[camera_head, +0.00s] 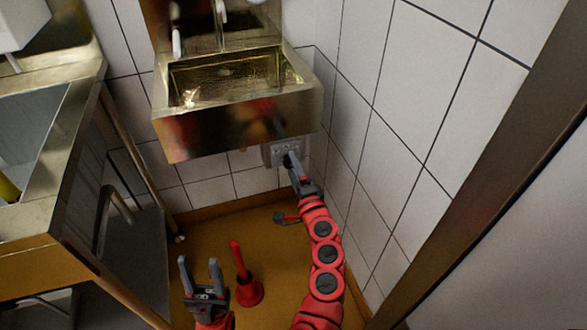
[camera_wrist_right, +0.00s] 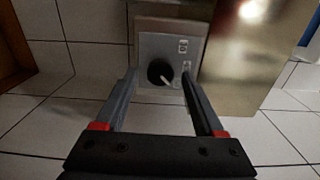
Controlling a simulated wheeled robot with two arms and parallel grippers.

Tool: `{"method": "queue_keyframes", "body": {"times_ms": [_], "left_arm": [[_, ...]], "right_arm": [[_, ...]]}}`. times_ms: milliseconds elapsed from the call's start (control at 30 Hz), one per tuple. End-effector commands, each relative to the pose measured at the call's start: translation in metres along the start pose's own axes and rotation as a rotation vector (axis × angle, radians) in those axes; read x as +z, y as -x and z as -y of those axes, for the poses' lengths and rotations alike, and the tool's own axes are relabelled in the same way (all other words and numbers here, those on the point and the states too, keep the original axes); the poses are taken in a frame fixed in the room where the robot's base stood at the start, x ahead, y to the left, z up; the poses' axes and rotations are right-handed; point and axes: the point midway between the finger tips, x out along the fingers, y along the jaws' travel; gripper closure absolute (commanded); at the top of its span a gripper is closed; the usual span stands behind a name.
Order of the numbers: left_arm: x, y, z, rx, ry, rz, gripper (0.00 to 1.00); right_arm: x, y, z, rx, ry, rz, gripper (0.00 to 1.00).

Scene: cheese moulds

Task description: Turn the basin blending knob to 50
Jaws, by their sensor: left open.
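The blending knob (camera_wrist_right: 160,72) is a round black dial with a pale pointer line, on a grey square plate (camera_wrist_right: 150,47). The pointer is aimed toward the lower right of the plate. In the head view, the plate (camera_head: 270,153) is on the wall under the right side of the metal basin (camera_head: 225,122). My right gripper (camera_head: 290,160) is at the plate. In the right wrist view, its fingers are apart, one on each side of the knob; I cannot tell whether they touch it. My left gripper (camera_head: 199,263) is open and empty, low over the floor.
A red plunger (camera_head: 248,291) stands on the brown floor (camera_head: 220,226) right of my left gripper. A metal counter (camera_head: 45,238) fills the left side. The tiled wall (camera_head: 395,110) runs close along my right arm.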

Motion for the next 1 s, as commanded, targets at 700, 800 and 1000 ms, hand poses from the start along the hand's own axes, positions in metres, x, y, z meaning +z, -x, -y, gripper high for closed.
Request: {"method": "queue_keyframes", "body": {"times_ms": [700,800,1000], "left_arm": [[-0.002,-0.010,0.001,0.000,0.000,0.000,0.50],[-0.002,-0.012,0.001,0.000,0.000,0.000,0.50],[-0.002,-0.014,0.001,0.000,0.000,0.000,0.50]], "right_arm": [[0.001,0.097,-0.001,0.005,0.000,-0.001,0.29],[0.000,0.121,-0.001,0.004,0.001,0.000,0.29],[0.000,0.159,-0.001,0.004,0.001,-0.001,0.29]]}}
